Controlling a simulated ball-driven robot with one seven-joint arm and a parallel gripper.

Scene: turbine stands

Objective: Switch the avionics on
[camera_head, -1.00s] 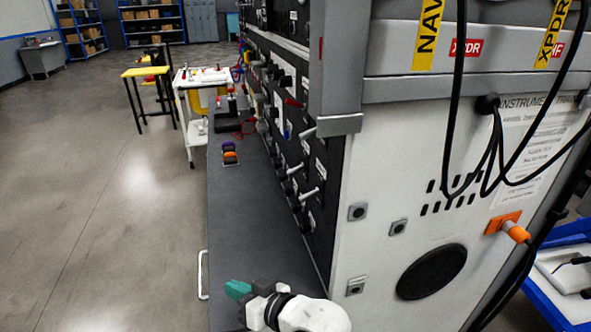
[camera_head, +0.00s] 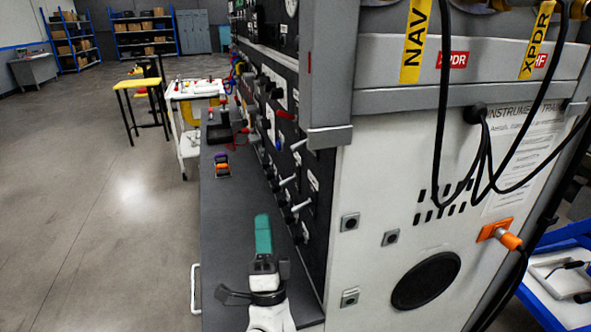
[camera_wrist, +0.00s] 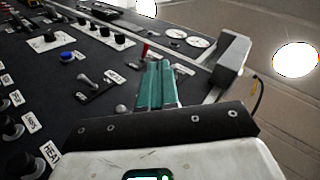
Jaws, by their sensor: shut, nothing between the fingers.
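My gripper (camera_head: 263,236) shows at the bottom of the head view, its teal fingers together with nothing between them. It is above the grey bench shelf, left of the black instrument panel (camera_head: 318,205), and points away along the panel. In the wrist view, the closed teal fingers (camera_wrist: 156,86) stand in front of the panel face (camera_wrist: 40,90). A metal toggle switch (camera_wrist: 90,80) is left of the fingers, and a red-handled switch (camera_wrist: 144,50) shows just beyond them. Their labels are too small to read, so I cannot tell which is the avionics switch.
A blue knob (camera_wrist: 68,56) and several black knobs sit on the panel. A grey corner post (camera_head: 328,70) rises at its near edge. Black cables (camera_head: 443,110) hang at the right. A dark box (camera_head: 219,134) lies farther along the shelf (camera_head: 222,215). The floor at left is clear.

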